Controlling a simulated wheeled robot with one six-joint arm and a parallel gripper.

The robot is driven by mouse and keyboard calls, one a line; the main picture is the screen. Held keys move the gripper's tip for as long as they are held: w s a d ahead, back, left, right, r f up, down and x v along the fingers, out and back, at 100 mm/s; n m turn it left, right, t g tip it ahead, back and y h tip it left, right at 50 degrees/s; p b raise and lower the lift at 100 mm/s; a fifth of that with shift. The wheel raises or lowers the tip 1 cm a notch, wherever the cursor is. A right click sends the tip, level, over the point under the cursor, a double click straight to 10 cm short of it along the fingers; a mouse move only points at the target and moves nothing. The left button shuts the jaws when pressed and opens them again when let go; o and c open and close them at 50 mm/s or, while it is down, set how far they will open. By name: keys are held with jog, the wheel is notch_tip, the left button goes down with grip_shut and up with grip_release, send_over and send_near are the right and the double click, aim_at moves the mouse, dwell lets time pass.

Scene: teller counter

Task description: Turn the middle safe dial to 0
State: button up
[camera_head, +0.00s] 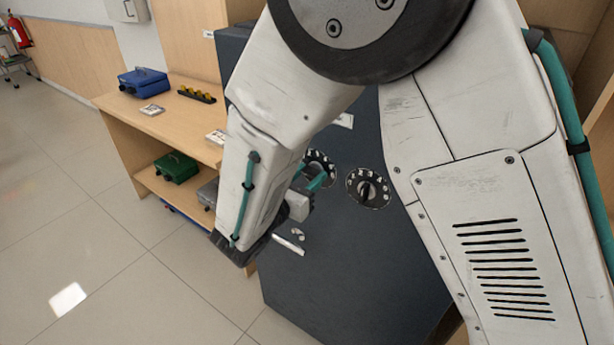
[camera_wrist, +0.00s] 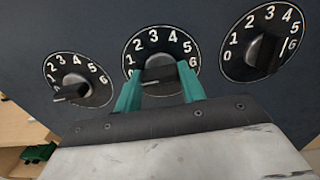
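The dark safe (camera_head: 340,255) has three black dials with white numbers 0 to 6. In the wrist view the middle dial (camera_wrist: 160,42) is straight ahead, and its knob (camera_wrist: 158,74) lies about level, its white mark on the left side near the 0. My gripper (camera_wrist: 160,92) has its two teal fingers apart, one on each side of this knob; I see no clear contact. The left dial (camera_wrist: 73,62) has its knob toward 0. The right dial (camera_wrist: 264,42) points near 6. In the head view the middle dial (camera_head: 321,160) is partly hidden by my arm.
The right dial's knob stands out close beside the middle one. A silver handle (camera_head: 290,245) is lower on the safe door. Left of the safe, a wooden desk (camera_head: 125,108) holds a blue cash box (camera_head: 143,80), with a green box (camera_head: 175,167) on its shelf.

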jog(key=o, duration=0.4)
jog(key=v, duration=0.8)
jog(key=shift+w+f, duration=0.1)
jog(key=s+d+r+m+g+y, duration=0.1)
jog(key=s+d+m+g, duration=0.4)
jog(key=d+m+g, duration=0.3)
jog(key=s+d+r+m+g, duration=0.1)
jog(key=s+d+m+g, duration=0.5)
jog(key=d, duration=0.3)
jog(key=s+d+r+m+y, duration=0.3)
jog(key=m, duration=0.2)
jog(key=s+d+r+m+y, duration=0.3)
jog(key=s+d+m, duration=0.1)
jog(key=s+d+r+m+t+y, duration=0.1)
jog(key=s+d+r+m+y, duration=0.2)
jog(key=d+r+m+y, duration=0.1)
jog(key=shift+s+m, duration=0.2)
jog(key=shift+m, duration=0.6)
